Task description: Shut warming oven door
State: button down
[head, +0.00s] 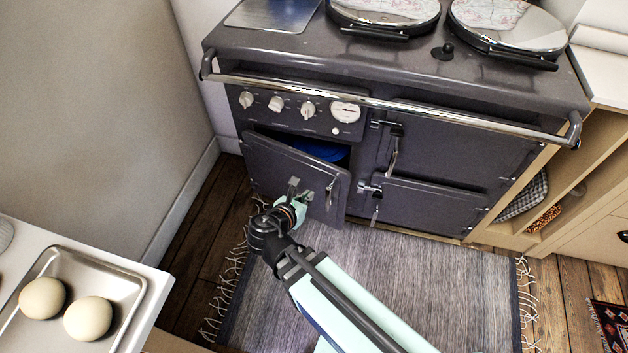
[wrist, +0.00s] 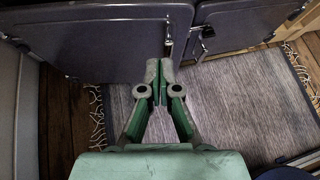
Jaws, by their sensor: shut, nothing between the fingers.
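The warming oven door (head: 283,172) is the lower left door of the dark grey range cooker. It stands partly open, hinged at its left, with its right edge swung out toward me. A blue thing (head: 322,150) shows inside through the gap. My gripper (head: 297,186) is shut and empty, in front of the door's outer face, left of its handle (head: 330,190). In the wrist view, the fingertips (wrist: 159,93) are just below the door's lower right part (wrist: 110,45), close to the handle (wrist: 168,46). I cannot tell whether they touch the door.
The cooker's other doors (head: 440,150) are shut. A chrome rail (head: 400,105) runs across its front above the doors. A grey woven rug (head: 420,270) covers the floor. A counter with a metal tray (head: 120,300) holding two round pale things stands at the left.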

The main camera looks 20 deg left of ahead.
send_near(331, 172)
notch_tip(331, 172, down, 3)
jog(key=w, duration=0.2)
jog(key=w+b, duration=0.1)
jog(key=w, duration=0.1)
jog(key=shift+w+d+f+m, duration=0.15)
jog(key=shift+w+m, duration=0.15)
jog(key=shift+w+d, duration=0.15)
jog(key=shift+w, duration=0.45)
